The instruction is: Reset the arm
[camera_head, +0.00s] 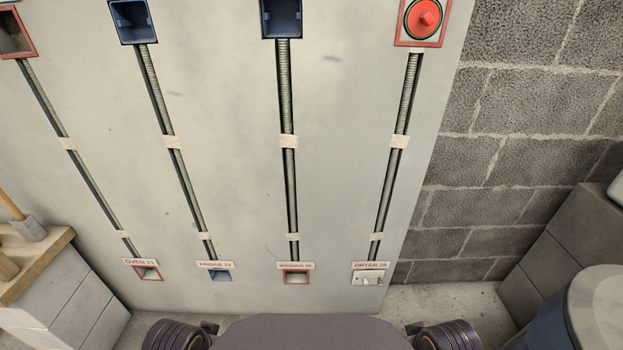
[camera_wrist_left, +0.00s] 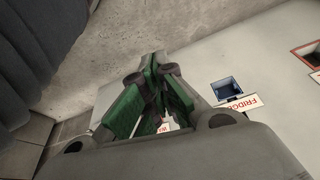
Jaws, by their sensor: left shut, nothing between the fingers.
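My left gripper (camera_wrist_left: 155,85) shows in the left wrist view, with green fingers closed together and nothing between them. It is in front of the pale wall panel, near the blue box (camera_wrist_left: 228,89) with the FRIDGE label (camera_wrist_left: 238,104). Part of another label (camera_wrist_left: 163,127) shows behind the fingers. Neither gripper is visible in the head view; only dark parts of my own body show at the bottom edge.
In the head view, the panel (camera_head: 225,110) carries several vertical conduits between upper and lower boxes. A red button (camera_head: 425,17) sits top right, above the DRYER switch (camera_head: 367,278).

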